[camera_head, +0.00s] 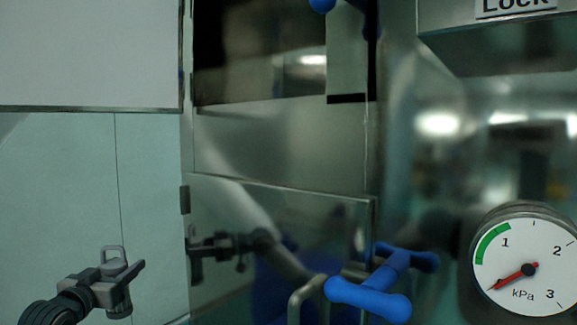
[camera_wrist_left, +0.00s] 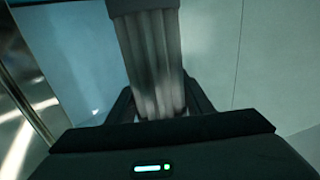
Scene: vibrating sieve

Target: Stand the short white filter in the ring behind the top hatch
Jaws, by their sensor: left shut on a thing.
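My left gripper (camera_head: 122,279) is low at the left in the head view, in front of pale panels. In the left wrist view it is shut on a pale, pleated, column-shaped piece (camera_wrist_left: 150,60), which looks like the white filter. The piece rises between the fingers to the top edge, where its end is cut off. I cannot make it out in the head view. A dark opening (camera_head: 240,45) shows at the top middle of the metal machine, apart from my gripper. I cannot see a ring in it. My right gripper is not in view.
Below the opening is a shiny metal panel (camera_head: 270,150), then a lower door (camera_head: 290,215) reflecting an arm. A blue handle (camera_head: 368,298) sticks out by this door. A round kPa gauge (camera_head: 525,260) is at right, under a "Lock" sign (camera_head: 515,6).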

